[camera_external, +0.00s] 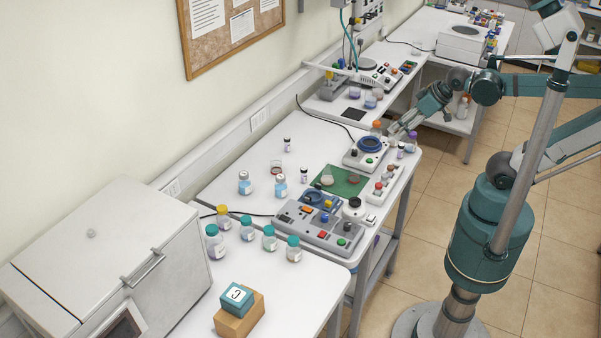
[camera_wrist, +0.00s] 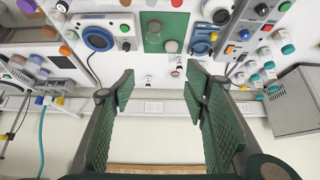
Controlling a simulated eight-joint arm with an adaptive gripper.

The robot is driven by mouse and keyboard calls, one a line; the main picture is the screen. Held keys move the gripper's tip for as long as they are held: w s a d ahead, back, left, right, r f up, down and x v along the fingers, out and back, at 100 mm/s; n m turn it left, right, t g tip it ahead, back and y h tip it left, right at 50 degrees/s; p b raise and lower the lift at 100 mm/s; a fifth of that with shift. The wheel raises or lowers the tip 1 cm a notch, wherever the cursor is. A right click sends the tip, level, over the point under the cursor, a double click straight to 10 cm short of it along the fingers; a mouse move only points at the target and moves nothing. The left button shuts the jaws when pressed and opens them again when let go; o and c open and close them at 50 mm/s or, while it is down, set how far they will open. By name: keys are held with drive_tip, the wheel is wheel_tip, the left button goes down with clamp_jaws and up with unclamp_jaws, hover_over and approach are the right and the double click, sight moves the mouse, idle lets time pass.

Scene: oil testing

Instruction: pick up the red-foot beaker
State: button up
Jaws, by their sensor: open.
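My gripper (camera_external: 396,130) is at the bench's right edge, near the blue-ringed device and well apart from the beaker. In the wrist view my gripper (camera_wrist: 160,90) has its two green-padded fingers wide apart, with nothing between them.
Small vials (camera_external: 287,144) and blue-labelled bottles (camera_external: 244,183) stand near the beaker. A blue-ringed device (camera_external: 366,149) and a control panel (camera_external: 320,226) flank the mat.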

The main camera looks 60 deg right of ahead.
drive_tip(key=shift+w, duration=0.15)
drive_tip(key=n+g+y+b, duration=0.2)
drive_tip(key=n+b, duration=0.2)
drive_tip(key=n, duration=0.1)
hover_over(276, 166)
drive_tip(key=s+d, duration=0.2)
drive_tip(key=d, duration=0.2)
wheel_tip(276, 166, down, 25)
drive_tip(key=shift+s+a+r, duration=0.15)
drive_tip(key=shift+a+r, duration=0.05)
drive_tip(key=shift+x, duration=1.3)
